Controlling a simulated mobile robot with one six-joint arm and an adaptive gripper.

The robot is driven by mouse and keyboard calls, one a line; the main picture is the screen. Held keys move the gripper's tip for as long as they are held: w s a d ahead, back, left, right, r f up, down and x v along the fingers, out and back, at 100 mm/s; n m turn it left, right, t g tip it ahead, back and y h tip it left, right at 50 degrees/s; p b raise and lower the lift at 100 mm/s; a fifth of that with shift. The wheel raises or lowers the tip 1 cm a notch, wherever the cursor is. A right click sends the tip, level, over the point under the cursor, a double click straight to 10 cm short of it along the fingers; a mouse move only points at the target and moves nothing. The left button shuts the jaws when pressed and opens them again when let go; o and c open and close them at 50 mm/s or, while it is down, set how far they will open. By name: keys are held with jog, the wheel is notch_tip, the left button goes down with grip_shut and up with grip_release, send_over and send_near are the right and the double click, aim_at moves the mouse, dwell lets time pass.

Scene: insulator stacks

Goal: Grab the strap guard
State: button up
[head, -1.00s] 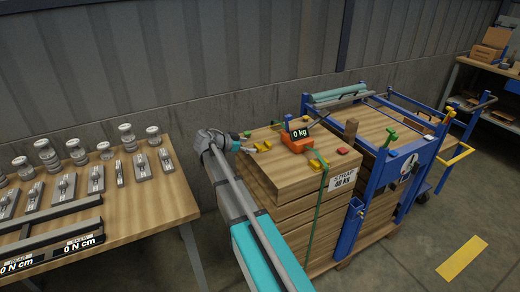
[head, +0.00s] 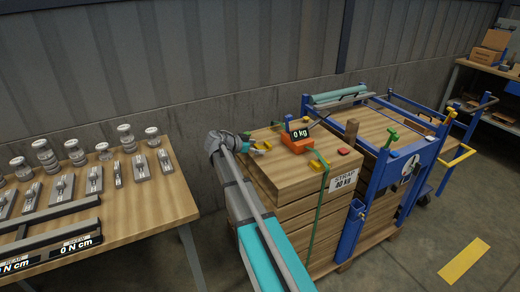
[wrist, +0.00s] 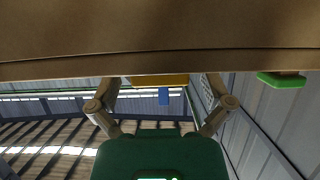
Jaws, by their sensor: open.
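Small yellow pieces (head: 262,147) lie at the near left of the top of the wooden stack (head: 290,178). One looks like the strap guard, though it is too small to be sure. My gripper (head: 251,145) is at the stack's left edge, close beside these pieces, and partly covers them. In the wrist view my open gripper (wrist: 160,84) has its fingers apart, with a yellow piece (wrist: 160,80) showing between the tips. I cannot tell whether the fingers touch it. A blue patch (wrist: 164,97) shows below it.
An orange scale (head: 297,143) reading 0 kg and a red block (head: 343,152) lie on the stack. A green strap (head: 319,200) runs down its front. A blue frame (head: 376,180) stands right. A table (head: 150,208) with metal parts stands left. A green piece (wrist: 283,79) shows in the wrist view.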

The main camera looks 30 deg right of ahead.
jog(key=c, duration=1)
jog(key=shift+o, duration=0.2)
jog(key=shift+r, duration=0.15)
jog(key=shift+r+p, duration=0.95)
jog(key=shift+p, duration=0.2)
jog(key=s+r+p, duration=1)
jog(key=s, duration=0.4)
jog(key=shift+a+r+p, duration=0.35)
jog(key=shift+a+r, duration=0.05)
